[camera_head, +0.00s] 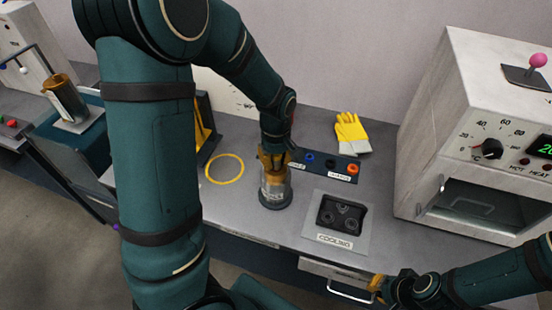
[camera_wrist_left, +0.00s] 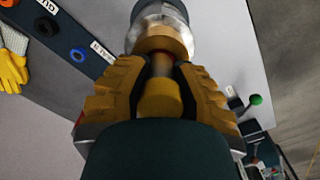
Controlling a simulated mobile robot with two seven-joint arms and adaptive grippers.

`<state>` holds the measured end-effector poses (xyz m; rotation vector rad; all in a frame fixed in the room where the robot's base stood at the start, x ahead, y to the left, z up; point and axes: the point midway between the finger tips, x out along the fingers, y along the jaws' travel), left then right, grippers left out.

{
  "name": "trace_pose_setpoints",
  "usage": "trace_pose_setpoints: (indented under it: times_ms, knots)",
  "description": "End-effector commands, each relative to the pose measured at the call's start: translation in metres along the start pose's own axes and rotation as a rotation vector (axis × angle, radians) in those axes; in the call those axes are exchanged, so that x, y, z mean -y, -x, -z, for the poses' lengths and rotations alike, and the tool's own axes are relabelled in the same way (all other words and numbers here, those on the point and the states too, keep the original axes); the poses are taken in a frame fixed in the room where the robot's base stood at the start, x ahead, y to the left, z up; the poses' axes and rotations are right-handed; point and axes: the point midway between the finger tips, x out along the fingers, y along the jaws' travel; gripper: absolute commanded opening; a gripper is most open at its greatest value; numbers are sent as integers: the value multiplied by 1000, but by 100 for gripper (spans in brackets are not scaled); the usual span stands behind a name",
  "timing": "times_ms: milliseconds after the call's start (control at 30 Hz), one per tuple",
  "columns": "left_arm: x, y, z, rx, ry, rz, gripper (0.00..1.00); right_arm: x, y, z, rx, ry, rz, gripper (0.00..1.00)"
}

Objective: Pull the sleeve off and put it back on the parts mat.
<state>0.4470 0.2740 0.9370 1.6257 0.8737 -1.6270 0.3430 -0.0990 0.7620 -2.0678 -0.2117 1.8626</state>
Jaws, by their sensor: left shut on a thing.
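My left gripper (camera_head: 272,160) points down over a clear and grey pump tube (camera_head: 275,190) that stands upright on the bench. In the left wrist view the gripper (camera_wrist_left: 160,75) is shut on a brass-coloured cylindrical part (camera_wrist_left: 160,100), seemingly the sleeve, at the tube's end (camera_wrist_left: 160,20). A thin red band shows between the fingers. The part looks in line with the tube; I cannot tell whether it is seated. The dark parts mat (camera_head: 318,172) holds blue, black and orange ring-like parts. My right gripper (camera_head: 377,285) is low by the bench's front, its jaws unclear.
A yellow ring mark (camera_head: 241,172) lies on clear bench left of the tube. A cooling plate (camera_head: 312,228) is to the right. Yellow gloves (camera_head: 350,130) lie behind the mat. A heating cabinet (camera_head: 455,110) fills the right. A drawer handle (camera_head: 350,292) sticks out in front.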

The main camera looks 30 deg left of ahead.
Motion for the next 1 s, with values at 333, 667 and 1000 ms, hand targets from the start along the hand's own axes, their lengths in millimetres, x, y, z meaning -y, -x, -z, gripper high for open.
trace_pose_setpoints:
  times_ms: [333,667,1000]
  knots:
    - [0,8,0,-1,0,-1,0,3,7,1,0,0,0,0]
    - [0,10,0,-1,0,-1,0,3,9,1,0,0,0,0]
    - [0,15,0,-1,0,-1,0,5,13,1,0,0,0,0]
